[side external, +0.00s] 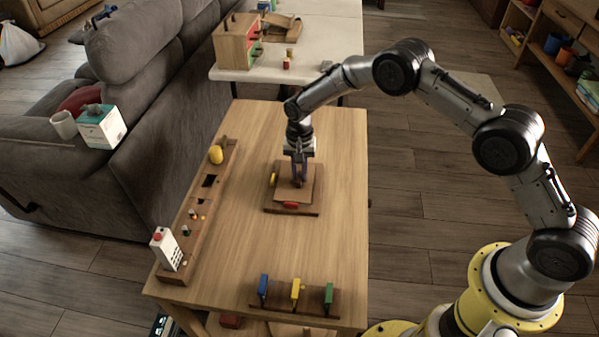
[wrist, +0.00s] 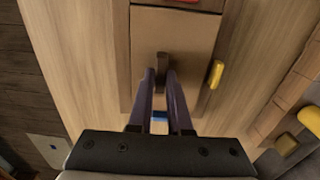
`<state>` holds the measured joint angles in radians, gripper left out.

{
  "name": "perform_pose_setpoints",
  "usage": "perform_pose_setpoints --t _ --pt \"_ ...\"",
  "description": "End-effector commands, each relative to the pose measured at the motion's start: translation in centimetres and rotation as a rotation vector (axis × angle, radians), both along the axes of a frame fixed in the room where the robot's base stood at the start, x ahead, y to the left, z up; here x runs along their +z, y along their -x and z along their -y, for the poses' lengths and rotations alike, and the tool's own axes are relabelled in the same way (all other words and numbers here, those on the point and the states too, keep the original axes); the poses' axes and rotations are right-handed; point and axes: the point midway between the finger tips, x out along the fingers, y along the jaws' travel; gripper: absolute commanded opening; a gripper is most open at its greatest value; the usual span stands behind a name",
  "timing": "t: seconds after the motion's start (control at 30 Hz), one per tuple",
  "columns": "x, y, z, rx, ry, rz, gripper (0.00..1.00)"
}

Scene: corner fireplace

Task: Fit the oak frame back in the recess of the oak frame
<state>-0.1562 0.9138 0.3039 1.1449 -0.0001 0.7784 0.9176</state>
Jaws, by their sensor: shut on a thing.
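The oak frame (side external: 311,209) is a dark brown flat board on the wooden table. A lighter brown panel (side external: 283,192) lies at or just above its middle. The panel also shows in the wrist view (wrist: 190,38), with a dark upright grip (wrist: 161,62) on it. My gripper (side external: 298,183) points down over the panel. In the wrist view its fingertips (wrist: 160,76) are shut on the dark grip. A red piece (side external: 290,205) is at the frame's near edge and a yellow piece (side external: 273,179) at its left. I cannot tell whether the panel is seated or slightly raised.
A long brown board (side external: 196,215) with several small objects runs along the table's left edge. A rack with blue, yellow and green pieces (side external: 295,293) stands at the front. The table is clear between them. A grey sofa (side external: 150,130) is left; a white table (side external: 330,50) is behind.

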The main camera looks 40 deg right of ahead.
Motion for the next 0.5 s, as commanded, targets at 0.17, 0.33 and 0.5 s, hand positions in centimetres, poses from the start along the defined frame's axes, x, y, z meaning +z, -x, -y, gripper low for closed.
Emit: perform_pose_setpoints --t 0.17,0.33,0.5 --pt "-0.23 -0.03 0.0 0.0 -0.001 0.001 0.0" --pt "-0.46 -0.04 -0.01 0.0 -0.001 0.001 0.0" --pt "-0.69 -0.04 -0.01 0.0 -0.001 0.001 0.0"
